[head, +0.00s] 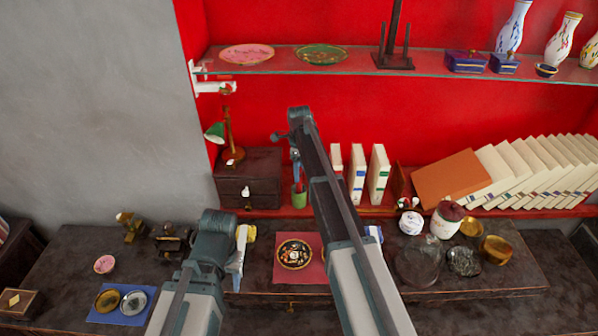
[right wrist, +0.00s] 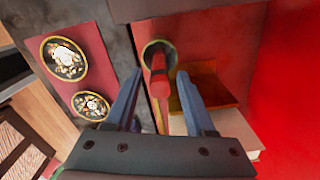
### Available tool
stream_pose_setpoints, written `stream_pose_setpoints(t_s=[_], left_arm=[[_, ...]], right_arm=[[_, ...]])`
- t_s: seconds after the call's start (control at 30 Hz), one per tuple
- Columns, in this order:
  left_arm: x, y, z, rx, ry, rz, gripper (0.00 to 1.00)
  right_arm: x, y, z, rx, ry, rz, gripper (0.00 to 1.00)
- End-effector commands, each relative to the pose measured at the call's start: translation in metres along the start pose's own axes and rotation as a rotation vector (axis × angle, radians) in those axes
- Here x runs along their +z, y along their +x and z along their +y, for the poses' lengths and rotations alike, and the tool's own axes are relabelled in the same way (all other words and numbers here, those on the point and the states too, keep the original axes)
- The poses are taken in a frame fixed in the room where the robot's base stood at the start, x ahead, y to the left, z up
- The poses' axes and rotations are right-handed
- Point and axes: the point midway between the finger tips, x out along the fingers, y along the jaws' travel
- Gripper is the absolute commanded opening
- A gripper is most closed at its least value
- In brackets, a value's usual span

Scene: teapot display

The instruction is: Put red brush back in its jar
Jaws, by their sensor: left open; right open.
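The red brush (right wrist: 159,84) lies between the two fingers of my open right gripper (right wrist: 157,76) in the right wrist view, apart from both. Its far end is at the mouth of the round green jar (right wrist: 150,49); I cannot tell how deep it sits. In the head view the green jar (head: 299,198) stands on the red lower shelf, partly hidden by my right arm. My right gripper's fingers are mostly hidden there. My left gripper (head: 240,248) is open and empty over the dark table, left of the plate.
A dark drawer box (head: 247,183) with a green lamp (head: 224,133) stands left of the jar. White books (head: 357,174) stand to its right. A patterned plate (head: 294,254) lies on a red mat in front. The glass shelf (head: 440,67) spans above.

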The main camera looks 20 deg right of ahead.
Motion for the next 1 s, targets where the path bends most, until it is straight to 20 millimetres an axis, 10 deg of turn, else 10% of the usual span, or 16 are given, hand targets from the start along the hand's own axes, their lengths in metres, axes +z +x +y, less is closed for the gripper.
stream_pose_setpoints(t_s=[0.33,0.7,0.87,1.0], left_arm=[[0.004,-0.06,-0.005,0.002,-0.011,0.0,0.5],[0.004,-0.071,-0.006,0.003,-0.015,0.0,0.5],[0.004,-0.071,-0.006,0.003,-0.015,0.0,0.5],[0.004,-0.071,-0.006,0.003,-0.015,0.0,0.5]], right_arm=[[0.0,-0.061,0.0,0.0,0.0,0.0,0.55],[0.001,-0.072,0.005,0.0,-0.017,0.001,0.55],[0.007,-0.072,0.06,0.003,-0.27,0.011,0.55],[0.011,-0.072,0.146,0.01,-0.724,0.031,0.55]])
